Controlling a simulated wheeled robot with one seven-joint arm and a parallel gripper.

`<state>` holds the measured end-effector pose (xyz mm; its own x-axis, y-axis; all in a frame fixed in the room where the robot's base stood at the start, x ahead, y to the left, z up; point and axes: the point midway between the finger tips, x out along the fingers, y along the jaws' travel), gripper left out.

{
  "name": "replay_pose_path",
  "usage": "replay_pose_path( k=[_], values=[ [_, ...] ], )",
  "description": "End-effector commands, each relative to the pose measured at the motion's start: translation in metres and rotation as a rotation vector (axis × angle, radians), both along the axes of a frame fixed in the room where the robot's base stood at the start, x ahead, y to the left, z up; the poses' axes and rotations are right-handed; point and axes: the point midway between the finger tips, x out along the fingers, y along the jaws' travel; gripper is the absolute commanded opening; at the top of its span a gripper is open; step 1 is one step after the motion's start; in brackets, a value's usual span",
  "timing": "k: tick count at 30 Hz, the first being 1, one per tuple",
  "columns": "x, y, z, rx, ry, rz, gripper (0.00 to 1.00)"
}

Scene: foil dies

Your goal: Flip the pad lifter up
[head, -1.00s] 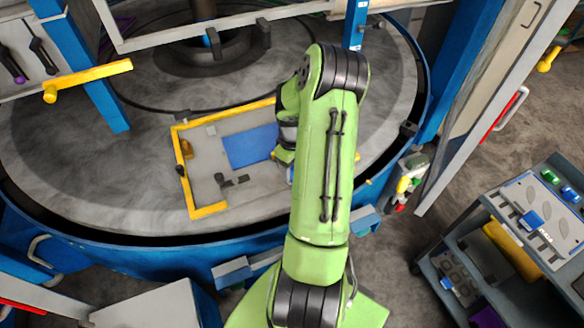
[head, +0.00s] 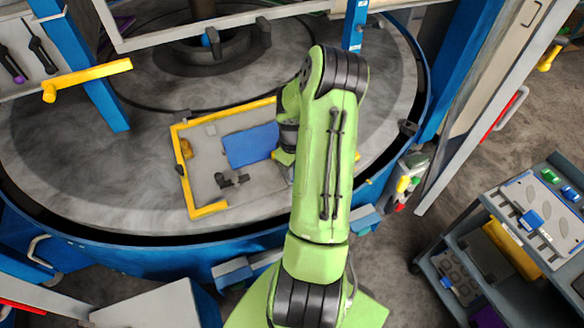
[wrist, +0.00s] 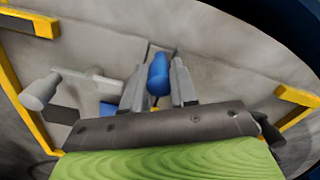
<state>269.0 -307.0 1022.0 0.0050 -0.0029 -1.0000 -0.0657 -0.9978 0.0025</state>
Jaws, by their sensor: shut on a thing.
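In the wrist view, my gripper (wrist: 160,65) is shut on a rounded blue handle (wrist: 157,78), which sits between its two grey fingers. The handle seems to belong to the pad lifter; its joint to the rest is hidden. In the head view, a flat blue pad (head: 250,147) lies over the grey plate inside a yellow frame (head: 184,178). My arm covers the pad's right side, the gripper's fingers and the handle. A small part of blue also shows beside the left finger in the wrist view (wrist: 108,109).
A dark clamp-like fitting (head: 232,181) stands on the plate left of my gripper; a grey knob (wrist: 40,92) shows in the wrist view. A blue-rimmed round table surrounds the frame. A yellow bar (head: 90,78) juts in at left. A cart (head: 520,230) stands at right.

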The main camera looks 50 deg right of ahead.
Motion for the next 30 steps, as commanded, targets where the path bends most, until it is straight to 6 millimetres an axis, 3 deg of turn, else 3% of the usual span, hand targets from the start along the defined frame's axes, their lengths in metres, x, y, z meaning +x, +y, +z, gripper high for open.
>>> replay_pose_path(
  k=[10,21,22,26,30],
  values=[
    [-0.010,0.005,-0.004,-0.107,-0.171,0.001,0.00],
    [-0.012,0.007,0.000,-0.115,-0.190,0.000,0.00],
    [-0.012,0.007,0.000,-0.114,-0.190,0.000,0.30],
    [-0.012,0.007,0.000,-0.114,-0.189,0.000,0.50],
    [-0.012,0.007,0.000,-0.113,-0.189,0.000,0.53]
  ],
)
